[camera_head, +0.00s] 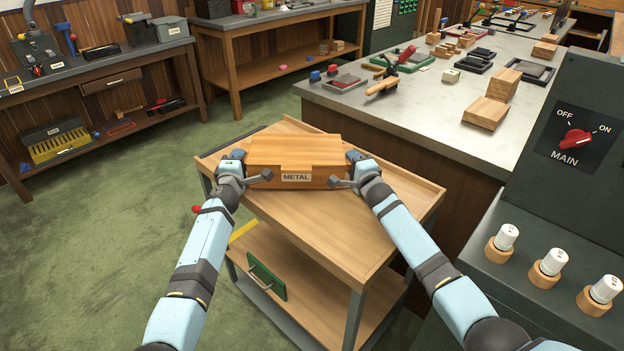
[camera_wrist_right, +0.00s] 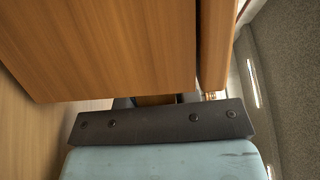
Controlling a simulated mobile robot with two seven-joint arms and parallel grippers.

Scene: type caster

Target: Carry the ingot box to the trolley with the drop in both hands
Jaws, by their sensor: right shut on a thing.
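The ingot box (camera_head: 295,151) is a wooden box with a METAL label on its front. It is at the far end of the trolley's top (camera_head: 345,240), level; I cannot tell whether it rests on the wood or hangs just above it. My right gripper (camera_head: 354,160) is shut on the box at its right end. My left gripper (camera_head: 237,160) is at the box's left end; its fingers are too hidden to show whether they are closed. In the right wrist view the box's wooden side (camera_wrist_right: 110,45) fills the upper left, right in front of the gripper (camera_wrist_right: 157,101).
The trolley has a lower shelf with a green panel (camera_head: 267,280) and handle. A grey-topped bench (camera_head: 425,105) with tools and wooden blocks stands close on the right. A dark switch cabinet (camera_head: 585,150) is at front right. Green floor (camera_head: 100,240) is open on the left.

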